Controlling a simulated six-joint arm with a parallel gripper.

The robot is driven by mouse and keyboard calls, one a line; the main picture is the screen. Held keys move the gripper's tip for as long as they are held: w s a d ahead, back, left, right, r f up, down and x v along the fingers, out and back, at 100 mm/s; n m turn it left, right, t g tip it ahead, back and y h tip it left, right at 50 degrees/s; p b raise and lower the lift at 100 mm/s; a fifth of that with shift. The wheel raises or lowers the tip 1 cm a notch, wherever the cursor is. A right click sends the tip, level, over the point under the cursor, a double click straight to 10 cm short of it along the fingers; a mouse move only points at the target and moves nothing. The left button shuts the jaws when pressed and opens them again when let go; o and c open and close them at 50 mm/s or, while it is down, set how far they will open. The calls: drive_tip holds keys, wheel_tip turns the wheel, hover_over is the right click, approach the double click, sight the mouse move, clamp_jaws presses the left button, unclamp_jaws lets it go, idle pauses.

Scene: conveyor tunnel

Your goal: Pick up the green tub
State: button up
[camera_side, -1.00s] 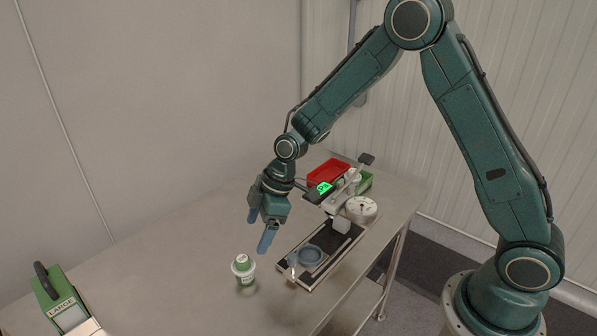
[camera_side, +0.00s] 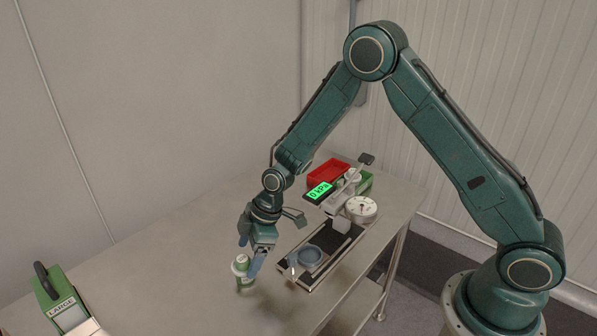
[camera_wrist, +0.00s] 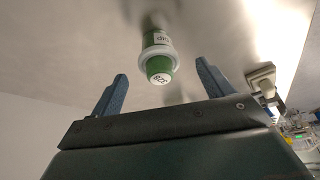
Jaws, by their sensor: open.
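The green tub (camera_side: 241,269), with a white band, stands on the steel table. In the side view it is partly hidden behind my gripper's near finger. My gripper (camera_side: 249,257) is open with blue fingers, low over the table at the tub. In the wrist view the tub (camera_wrist: 158,62) appears beyond and between the two open fingers of my gripper (camera_wrist: 162,85), its labelled green end facing me. I see no contact between the fingers and the tub.
A black plate fixture with a blue-grey ring (camera_side: 309,255) lies to the right, beside a lit green display (camera_side: 320,192) and a round dial (camera_side: 361,208). Red (camera_side: 328,173) and green (camera_side: 366,183) bins stand behind. A green box marked LARGE (camera_side: 62,303) sits at front left.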

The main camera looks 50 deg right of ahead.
sight(244, 272)
drive_tip(key=shift+x, duration=2.45)
drive_tip(key=c, duration=1.1)
